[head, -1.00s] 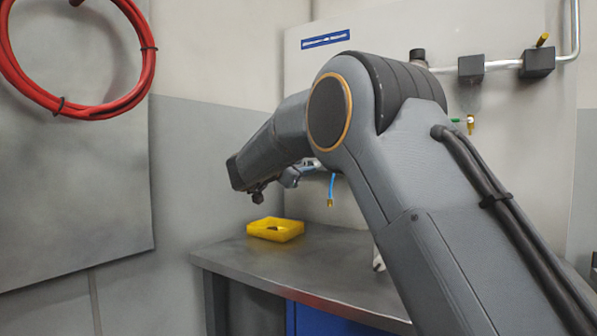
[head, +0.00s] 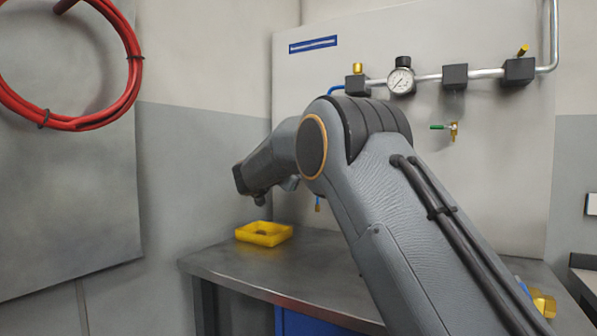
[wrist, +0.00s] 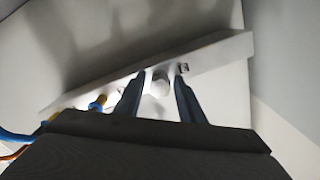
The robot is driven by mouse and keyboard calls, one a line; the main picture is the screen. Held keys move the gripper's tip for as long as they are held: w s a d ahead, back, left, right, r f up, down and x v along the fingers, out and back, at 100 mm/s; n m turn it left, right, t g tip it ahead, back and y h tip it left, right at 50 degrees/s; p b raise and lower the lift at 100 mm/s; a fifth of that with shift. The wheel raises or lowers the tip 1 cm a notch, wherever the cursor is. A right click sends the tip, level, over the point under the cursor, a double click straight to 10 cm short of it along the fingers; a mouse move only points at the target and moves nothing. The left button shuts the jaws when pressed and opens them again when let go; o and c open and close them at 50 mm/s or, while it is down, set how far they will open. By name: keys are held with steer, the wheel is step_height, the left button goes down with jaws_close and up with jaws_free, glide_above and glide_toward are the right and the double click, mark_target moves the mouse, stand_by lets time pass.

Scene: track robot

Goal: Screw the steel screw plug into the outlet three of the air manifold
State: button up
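In the wrist view, the two dark fingers of my gripper (wrist: 159,76) point at a pale grey bar (wrist: 220,58) that runs diagonally; it looks like the air manifold. A pale rounded piece (wrist: 159,86) shows between the fingers. I cannot tell whether it is the steel screw plug held by the fingers or a part on the bar beyond them. A small dark opening (wrist: 183,68) shows in the bar just past the right fingertip. A brass fitting (wrist: 97,103) is left of the fingers. In the head view my arm hides the manifold, and my fingers cannot be made out.
A yellow tray (head: 250,240) with something small and dark in it stands on the grey bench (head: 215,261). Blocks, a gauge (head: 401,81) and a green-handled valve (head: 441,127) are on the wall panel. A blue tube (wrist: 14,136) lies at left in the wrist view.

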steer(key=shift+p+v, duration=0.55)
steer(key=shift+v, duration=0.3)
steer(key=shift+p, duration=0.5)
steer(key=shift+r+n+p, duration=0.1)
steer(key=shift+n+p, duration=0.2)
steer(key=shift+p, duration=0.45)
steer(key=shift+n+p, duration=1.8)
steer(key=shift+p, duration=1.9)
steer(key=shift+n+p, duration=2.7)
steer(key=shift+p, duration=1.2)
steer(key=shift+n+p, duration=1)
steer(key=shift+n, duration=0.2)
